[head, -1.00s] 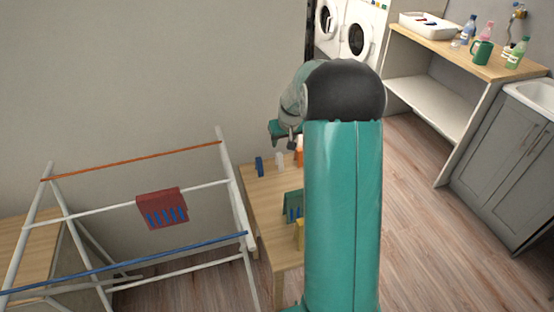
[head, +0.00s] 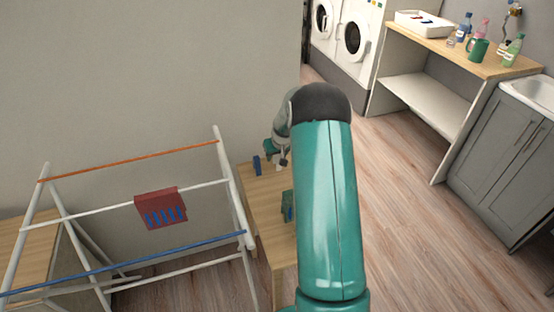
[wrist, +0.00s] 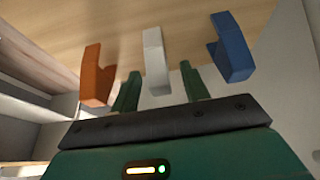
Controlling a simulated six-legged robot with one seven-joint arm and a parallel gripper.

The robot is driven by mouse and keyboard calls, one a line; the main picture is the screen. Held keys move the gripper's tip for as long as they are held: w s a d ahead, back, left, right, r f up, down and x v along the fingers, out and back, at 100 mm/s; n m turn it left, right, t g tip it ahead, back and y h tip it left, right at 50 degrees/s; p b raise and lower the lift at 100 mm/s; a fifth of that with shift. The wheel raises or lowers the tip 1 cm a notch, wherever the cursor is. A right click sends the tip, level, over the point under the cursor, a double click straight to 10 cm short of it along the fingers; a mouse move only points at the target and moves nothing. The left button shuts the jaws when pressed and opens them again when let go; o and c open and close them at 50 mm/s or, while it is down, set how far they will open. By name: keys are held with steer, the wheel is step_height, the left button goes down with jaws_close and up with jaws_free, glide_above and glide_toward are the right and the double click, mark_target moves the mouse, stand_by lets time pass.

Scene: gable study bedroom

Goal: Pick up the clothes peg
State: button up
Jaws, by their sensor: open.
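Three small peg-like pieces show on the wooden table in the wrist view: an orange one (wrist: 97,78) at left, a white one (wrist: 155,62) in the middle and a blue one (wrist: 232,48) at right. The task does not say which is the clothes peg. My gripper (wrist: 158,80) is open, its two green fingers on either side of the white piece's line; I cannot tell whether they reach around it. In the head view my gripper (head: 282,159) is low over the table's far end, right of the blue piece (head: 257,165). My arm hides the orange piece there.
The table (head: 262,213) also holds a green item (head: 287,206), partly behind my arm. Washing machines (head: 352,35) and a bottle-topped counter (head: 480,64) are at right. Open floor (head: 400,210) lies right.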

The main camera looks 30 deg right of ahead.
jaws_close()
steer(key=shift+r, duration=0.15)
